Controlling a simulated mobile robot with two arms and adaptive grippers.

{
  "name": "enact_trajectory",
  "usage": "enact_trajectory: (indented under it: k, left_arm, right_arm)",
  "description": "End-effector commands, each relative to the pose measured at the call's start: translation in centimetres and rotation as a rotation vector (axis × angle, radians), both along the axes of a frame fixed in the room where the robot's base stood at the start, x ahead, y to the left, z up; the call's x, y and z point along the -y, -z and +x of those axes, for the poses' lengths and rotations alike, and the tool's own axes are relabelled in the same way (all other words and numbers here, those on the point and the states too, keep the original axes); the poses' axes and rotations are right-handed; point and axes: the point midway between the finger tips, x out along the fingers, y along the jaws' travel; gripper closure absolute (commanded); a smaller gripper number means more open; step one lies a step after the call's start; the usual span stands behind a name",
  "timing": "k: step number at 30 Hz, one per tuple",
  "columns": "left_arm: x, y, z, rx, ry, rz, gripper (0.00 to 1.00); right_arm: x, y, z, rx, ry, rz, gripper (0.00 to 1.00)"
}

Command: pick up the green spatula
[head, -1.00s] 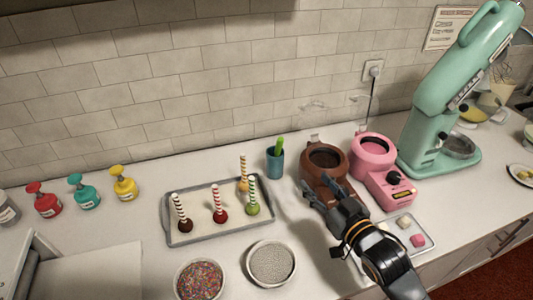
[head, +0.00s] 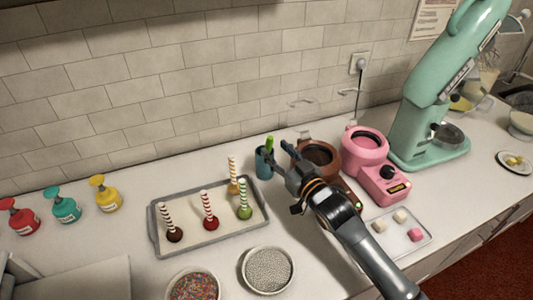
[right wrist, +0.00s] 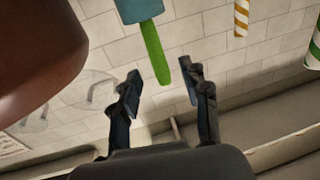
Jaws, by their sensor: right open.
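The green spatula (head: 269,143) stands in a teal cup (head: 263,161) near the wall, with only its upper part showing above the rim. In the right wrist view, which is upside down, the green spatula (right wrist: 154,52) sticks out of the teal cup (right wrist: 140,9). My right gripper (head: 281,159) is open and empty, just right of the cup. In the wrist view the spatula's free end appears between the two fingertips of my right gripper (right wrist: 160,74); I cannot tell the depth gap. My left gripper is not in view.
The brown melting pot (head: 322,155) is close beside and partly behind my right gripper. A pink pot (head: 366,143) and a mint stand mixer (head: 430,130) are farther right. A tray (head: 160,247) of cake pops lies left of the cup. A sprinkle bowl (head: 267,270) is in front.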

Motion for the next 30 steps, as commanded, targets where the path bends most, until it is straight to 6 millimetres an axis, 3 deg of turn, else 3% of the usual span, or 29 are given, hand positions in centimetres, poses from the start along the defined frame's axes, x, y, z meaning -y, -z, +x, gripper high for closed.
enact_trajectory:
  k: [4,9,18,20,25,30]
  left_arm:
    - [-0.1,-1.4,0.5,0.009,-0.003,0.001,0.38]
    - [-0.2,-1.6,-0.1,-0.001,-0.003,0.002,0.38]
    - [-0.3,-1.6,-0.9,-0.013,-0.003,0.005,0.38]
    - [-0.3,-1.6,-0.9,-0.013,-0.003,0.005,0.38]
    - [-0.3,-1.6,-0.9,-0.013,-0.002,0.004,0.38]
    - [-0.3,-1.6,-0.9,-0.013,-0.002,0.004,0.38]
  right_arm:
    - [-1.1,-0.7,1.9,0.001,0.0,0.001,0.54]
    - [-2.1,-0.4,3.4,0.0,0.0,0.0,0.54]
    - [-2.3,-0.3,3.8,0.0,0.0,0.0,0.54]
    - [-2.3,-0.3,3.8,0.0,0.0,0.0,0.62]
    - [-2.3,-0.3,3.8,0.0,0.0,0.0,0.97]
    - [-2.3,-0.3,3.8,0.001,0.0,0.001,1.0]
